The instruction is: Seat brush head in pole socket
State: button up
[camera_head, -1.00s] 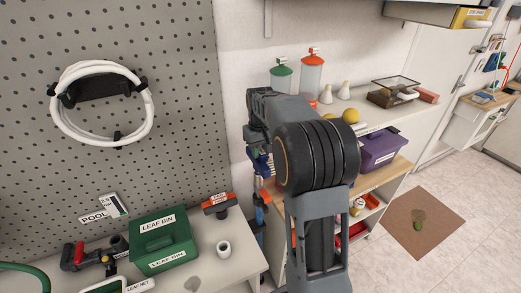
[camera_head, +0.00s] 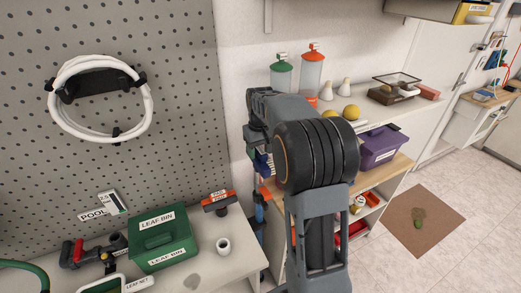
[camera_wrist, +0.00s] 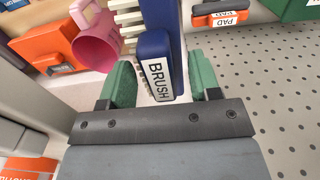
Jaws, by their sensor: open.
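The blue brush head (camera_wrist: 162,60), with a white BRUSH label and pale bristles on its left side, extends upward in the wrist view. My gripper (camera_wrist: 163,84) has its two green fingers apart, one on each side of the brush's labelled end. I cannot tell whether either finger touches it; a gap shows on the left. In the head view a small blue part (camera_head: 262,168) shows beside my arm, but most of the gripper is hidden there. I cannot make out the pole socket in either view.
An orange PAD piece (camera_head: 219,200), a green leaf bin (camera_head: 150,226) and a white cup (camera_head: 223,246) stand on the left bench. A pink mug (camera_wrist: 96,45) and an orange box (camera_wrist: 47,48) are left of the brush in the wrist view. A purple bin (camera_head: 379,148) stands at right.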

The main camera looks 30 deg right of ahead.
notch_tip(320, 180, up, 5)
jog(key=p, duration=0.4)
jog(key=shift+r, duration=0.1)
dwell(0.4)
notch_tip(320, 180, up, 14)
jog(key=shift+f, duration=0.2)
